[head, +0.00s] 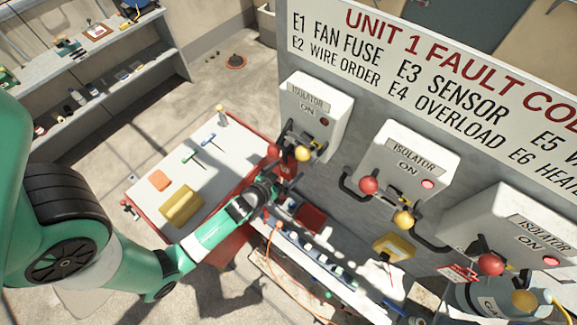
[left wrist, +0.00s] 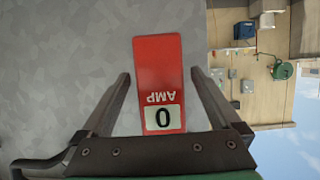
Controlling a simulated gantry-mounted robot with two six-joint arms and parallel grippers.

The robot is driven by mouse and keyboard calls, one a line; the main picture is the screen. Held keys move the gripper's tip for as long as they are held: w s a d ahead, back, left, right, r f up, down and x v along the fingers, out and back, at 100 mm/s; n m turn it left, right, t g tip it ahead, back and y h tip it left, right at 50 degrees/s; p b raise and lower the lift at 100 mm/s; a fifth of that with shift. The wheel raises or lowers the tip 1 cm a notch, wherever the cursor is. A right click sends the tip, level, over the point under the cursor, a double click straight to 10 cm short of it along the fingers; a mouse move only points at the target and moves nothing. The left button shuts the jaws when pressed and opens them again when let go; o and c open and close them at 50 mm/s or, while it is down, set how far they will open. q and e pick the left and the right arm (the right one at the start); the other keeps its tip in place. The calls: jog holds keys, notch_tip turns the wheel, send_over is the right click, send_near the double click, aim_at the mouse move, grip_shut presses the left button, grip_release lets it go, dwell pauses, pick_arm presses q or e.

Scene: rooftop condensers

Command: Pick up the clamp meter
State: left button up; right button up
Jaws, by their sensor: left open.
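The clamp meter (left wrist: 160,80) is a red block marked AMP, with a pale display reading 0. In the left wrist view it lies against a mottled grey surface. My left gripper (left wrist: 158,85) is open, with one dark finger on each side of the meter and a visible gap on both sides. I cannot tell the depth between fingertips and meter. In the head view my left gripper (head: 285,180) is beside the grey panel, below the first isolator; I cannot clearly make out the meter there. My right gripper is not in view.
Isolator boxes (head: 407,155) with ball-ended handles project from the panel close to my left gripper. A narrow shelf (head: 345,290) with small items runs below. A red-edged cart (head: 160,225) holds a yellow case (head: 181,206) and tools. A shelf rack (head: 100,80) stands back left.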

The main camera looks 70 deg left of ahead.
pick_arm(q)
jog(key=shift+w+a+f, duration=0.15)
jog(key=shift+w+a, duration=0.1)
jog(key=shift+w, duration=0.05)
grip_shut()
dwell(0.3)
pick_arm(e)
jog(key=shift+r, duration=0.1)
